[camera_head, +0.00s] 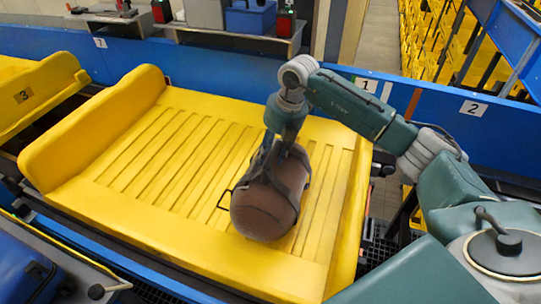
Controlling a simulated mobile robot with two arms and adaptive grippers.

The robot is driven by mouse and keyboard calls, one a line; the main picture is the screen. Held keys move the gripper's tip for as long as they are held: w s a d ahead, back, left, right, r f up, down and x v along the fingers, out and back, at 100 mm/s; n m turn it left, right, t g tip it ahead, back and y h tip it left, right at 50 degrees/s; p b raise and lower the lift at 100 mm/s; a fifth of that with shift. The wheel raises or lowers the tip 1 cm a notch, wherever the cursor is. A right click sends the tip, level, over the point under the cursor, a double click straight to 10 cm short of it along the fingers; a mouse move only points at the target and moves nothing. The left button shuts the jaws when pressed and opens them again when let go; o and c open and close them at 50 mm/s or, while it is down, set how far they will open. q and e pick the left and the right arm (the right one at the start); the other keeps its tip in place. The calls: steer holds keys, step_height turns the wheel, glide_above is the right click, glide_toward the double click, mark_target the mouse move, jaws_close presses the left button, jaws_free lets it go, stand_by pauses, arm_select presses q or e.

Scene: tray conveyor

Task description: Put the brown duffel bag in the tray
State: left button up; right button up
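The brown duffel bag (265,208) is over the right half of the yellow tray (150,210), with its rounded end facing me and dark straps across its upper part. A thin dark loop shows at its left side. My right gripper (284,152) is above the bag and appears shut on it at the dark straps. The fingertips are partly lost against the straps. I cannot tell whether the bag's underside touches the tray. My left gripper is not in view.
Another yellow tray (28,92) stands at far left. A blue rail (235,72) runs behind the trays. The tray's left half is clear.

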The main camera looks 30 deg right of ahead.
steer(key=b+v, duration=0.3)
steer(key=v, duration=0.8)
steer(key=shift+b, duration=0.35)
steer(key=shift+s, duration=0.1)
